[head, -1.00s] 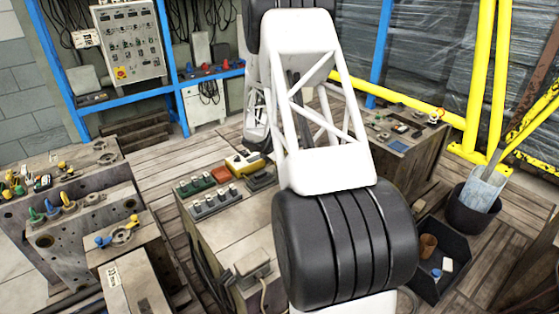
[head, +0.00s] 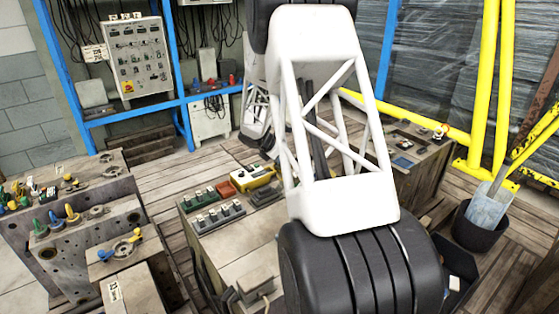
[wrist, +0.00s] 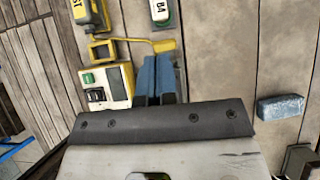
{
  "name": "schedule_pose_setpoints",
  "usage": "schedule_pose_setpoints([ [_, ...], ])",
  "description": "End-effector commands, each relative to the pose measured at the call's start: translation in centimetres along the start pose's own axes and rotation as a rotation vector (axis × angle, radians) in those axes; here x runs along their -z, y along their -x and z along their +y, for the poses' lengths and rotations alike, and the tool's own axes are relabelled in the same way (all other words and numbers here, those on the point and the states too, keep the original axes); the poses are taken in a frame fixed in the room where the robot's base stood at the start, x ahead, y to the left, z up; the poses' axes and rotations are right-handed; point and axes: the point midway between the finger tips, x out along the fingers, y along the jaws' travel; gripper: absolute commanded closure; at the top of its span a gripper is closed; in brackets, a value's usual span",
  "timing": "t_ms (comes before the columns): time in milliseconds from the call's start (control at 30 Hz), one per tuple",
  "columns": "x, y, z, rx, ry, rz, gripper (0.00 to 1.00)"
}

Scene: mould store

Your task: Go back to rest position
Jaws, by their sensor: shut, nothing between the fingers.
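My gripper (wrist: 157,78) shows in the wrist view as two blue fingers side by side, shut with nothing between them. The fingers are over a wooden surface (wrist: 225,60). A yellow looped part (wrist: 104,50) and a yellow-and-white box (wrist: 105,86) with green and black buttons lie just left of the fingers in that picture. In the head view my white lattice arm with dark joints fills the middle, and my gripper cannot be made out there.
The head view shows a wooden bench (head: 225,243) with switch boxes and a yellow unit (head: 252,178). Benches with small coloured parts stand left. Yellow posts (head: 486,90) and a dark bucket (head: 478,232) stand right. A blue block (wrist: 281,107) lies right in the wrist view.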

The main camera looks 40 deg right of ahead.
Motion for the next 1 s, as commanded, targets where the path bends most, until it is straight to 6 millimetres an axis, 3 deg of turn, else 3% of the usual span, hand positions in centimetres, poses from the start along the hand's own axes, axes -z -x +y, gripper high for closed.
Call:
schedule_pose_setpoints([
  [567,0.0,0.6,-0.2,-0.002,-0.014,0.002,1.00],
  [767,0.3,3.5,-1.1,-0.010,-0.085,0.016,1.00],
  [1000,1.4,9.5,-3.8,-0.019,-0.248,0.055,1.00],
])
